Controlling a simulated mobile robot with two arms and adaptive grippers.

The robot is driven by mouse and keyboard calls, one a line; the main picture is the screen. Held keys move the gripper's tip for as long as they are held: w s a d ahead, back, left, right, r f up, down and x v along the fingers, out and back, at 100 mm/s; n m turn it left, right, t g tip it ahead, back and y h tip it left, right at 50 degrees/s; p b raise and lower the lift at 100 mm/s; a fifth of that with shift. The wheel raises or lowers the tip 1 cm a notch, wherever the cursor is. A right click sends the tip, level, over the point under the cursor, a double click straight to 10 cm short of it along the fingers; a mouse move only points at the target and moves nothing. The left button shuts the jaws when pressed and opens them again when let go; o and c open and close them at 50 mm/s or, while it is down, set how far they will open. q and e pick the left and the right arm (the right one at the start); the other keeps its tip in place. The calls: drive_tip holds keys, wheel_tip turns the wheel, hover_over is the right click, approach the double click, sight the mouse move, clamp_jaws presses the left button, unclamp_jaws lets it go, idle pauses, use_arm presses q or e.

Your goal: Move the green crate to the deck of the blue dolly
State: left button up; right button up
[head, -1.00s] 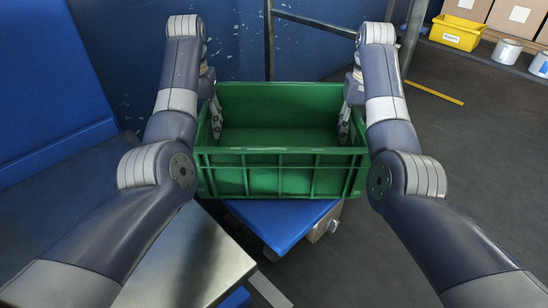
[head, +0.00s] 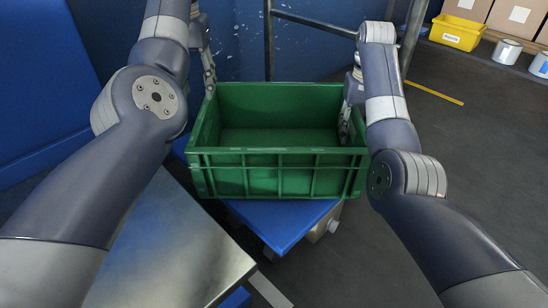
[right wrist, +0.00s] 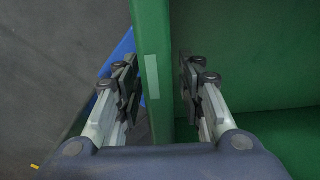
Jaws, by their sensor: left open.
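The green crate (head: 278,176) is an open-topped box, empty as far as I see. It rests on or just above the blue deck of the dolly (head: 283,222); contact is hidden. My left gripper (head: 210,88) is open at the crate's far left corner, near the rim. My right gripper (head: 345,130) is at the crate's right wall. In the right wrist view, its fingers (right wrist: 160,88) stand on either side of that green wall (right wrist: 152,70). I cannot tell whether both pads press on it.
A steel-topped table (head: 170,250) is at the front left, close to the crate. Blue panels stand at the left and back. A yellow bin (head: 457,32) and cans (head: 507,50) sit on a shelf at the back right. The floor on the right is clear.

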wheel_tip(320, 180, up, 12)
drive_tip(key=shift+f, duration=0.1)
idle(0.5)
idle(0.5)
